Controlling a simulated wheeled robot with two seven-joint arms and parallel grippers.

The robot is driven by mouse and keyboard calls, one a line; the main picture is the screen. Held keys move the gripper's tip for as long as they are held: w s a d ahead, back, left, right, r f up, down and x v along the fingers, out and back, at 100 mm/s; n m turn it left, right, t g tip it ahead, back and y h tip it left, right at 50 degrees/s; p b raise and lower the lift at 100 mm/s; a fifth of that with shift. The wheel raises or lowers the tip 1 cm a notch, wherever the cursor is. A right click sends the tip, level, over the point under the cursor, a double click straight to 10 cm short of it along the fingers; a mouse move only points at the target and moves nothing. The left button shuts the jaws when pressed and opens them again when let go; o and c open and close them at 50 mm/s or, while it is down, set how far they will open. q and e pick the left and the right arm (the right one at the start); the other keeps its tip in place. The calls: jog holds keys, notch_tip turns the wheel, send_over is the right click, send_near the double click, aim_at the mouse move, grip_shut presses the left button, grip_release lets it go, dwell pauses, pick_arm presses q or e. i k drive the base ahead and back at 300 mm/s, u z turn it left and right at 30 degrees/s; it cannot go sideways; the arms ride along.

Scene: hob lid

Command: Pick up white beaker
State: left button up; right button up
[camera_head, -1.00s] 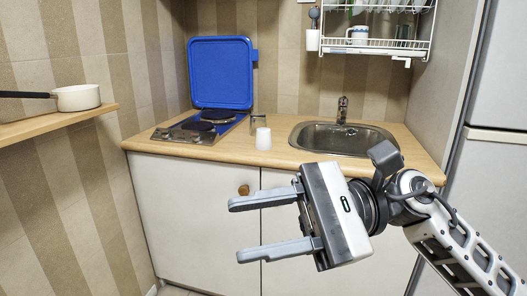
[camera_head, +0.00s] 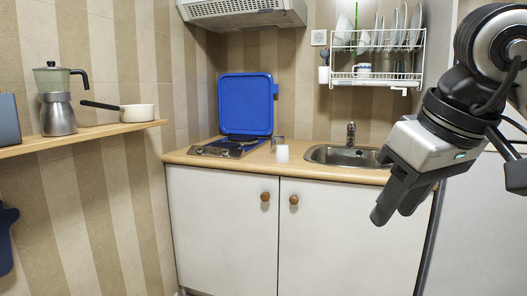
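The white beaker (camera_head: 282,154) stands upright on the wooden worktop, between the hob and the sink. My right gripper (camera_head: 393,213) is at the right, in front of the worktop and well apart from the beaker. Its fingers point down and to the left and are seen nearly edge-on. They look apart, with nothing between them. My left gripper is not in view.
The hob (camera_head: 226,147) has its blue lid (camera_head: 246,104) raised behind it. A small glass (camera_head: 277,142) stands behind the beaker. The sink (camera_head: 345,156) is to its right. A dish rack (camera_head: 377,47) hangs above. A shelf (camera_head: 85,137) at left holds a moka pot (camera_head: 57,100) and saucepan (camera_head: 136,113).

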aim_at(282, 156)
jog(key=u, duration=0.55)
jog(key=i, duration=2.7)
jog(key=z, duration=1.15)
jog(key=i, duration=0.3)
jog(key=z, duration=0.1)
